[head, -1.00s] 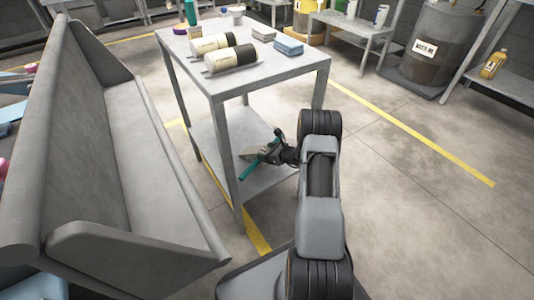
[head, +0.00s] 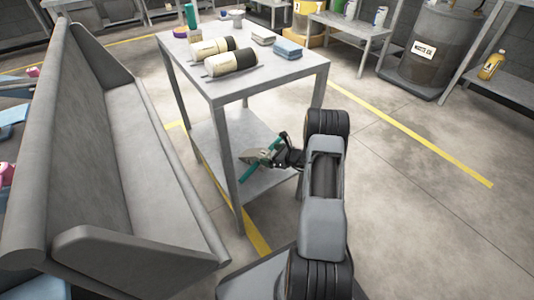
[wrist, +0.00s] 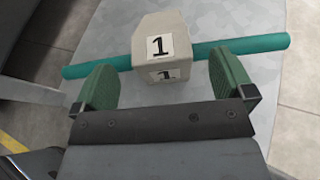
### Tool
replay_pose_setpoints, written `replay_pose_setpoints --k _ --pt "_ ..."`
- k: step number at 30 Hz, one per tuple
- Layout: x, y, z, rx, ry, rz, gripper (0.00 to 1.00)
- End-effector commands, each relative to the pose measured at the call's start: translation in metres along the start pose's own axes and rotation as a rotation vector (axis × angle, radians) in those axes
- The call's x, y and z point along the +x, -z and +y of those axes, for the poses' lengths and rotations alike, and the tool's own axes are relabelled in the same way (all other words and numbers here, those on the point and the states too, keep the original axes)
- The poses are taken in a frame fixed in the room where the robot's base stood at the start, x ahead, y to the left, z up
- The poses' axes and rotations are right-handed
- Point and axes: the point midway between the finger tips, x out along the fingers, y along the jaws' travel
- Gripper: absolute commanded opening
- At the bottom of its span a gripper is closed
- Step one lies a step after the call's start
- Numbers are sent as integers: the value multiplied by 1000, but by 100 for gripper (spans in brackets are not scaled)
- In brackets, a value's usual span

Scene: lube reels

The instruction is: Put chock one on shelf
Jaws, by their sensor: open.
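Chock one is a beige-grey block marked "1" with a teal bar running out of both sides. It shows between my fingers in the wrist view (wrist: 178,28) and small at the lower shelf in the head view (head: 251,157). The grey lower shelf (head: 200,150) of the metal table lies beneath it. My gripper (wrist: 165,82) has its green fingers spread, one on each side of the block, with gaps to its sides. In the head view my gripper (head: 279,150) reaches in from the right. The block's underside is hidden, and I cannot tell exactly how it rests.
The table top (head: 270,75) carries two cream-and-black cylinders (head: 230,62), blue-grey blocks (head: 288,48) and a green bottle (head: 190,15). Table legs (head: 232,175) frame the shelf. A large grey bench-like structure (head: 130,150) stands left. Floor at right is clear.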

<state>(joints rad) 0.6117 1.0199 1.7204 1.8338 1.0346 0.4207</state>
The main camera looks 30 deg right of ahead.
Motion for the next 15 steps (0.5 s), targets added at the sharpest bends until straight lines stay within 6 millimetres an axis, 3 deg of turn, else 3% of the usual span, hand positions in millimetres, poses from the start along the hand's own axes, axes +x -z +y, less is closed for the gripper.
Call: replay_pose_setpoints --k 6,15 --pt "-46 -3 -1 2 3 0 100" --pt "-83 -1 0 1 0 0 100"
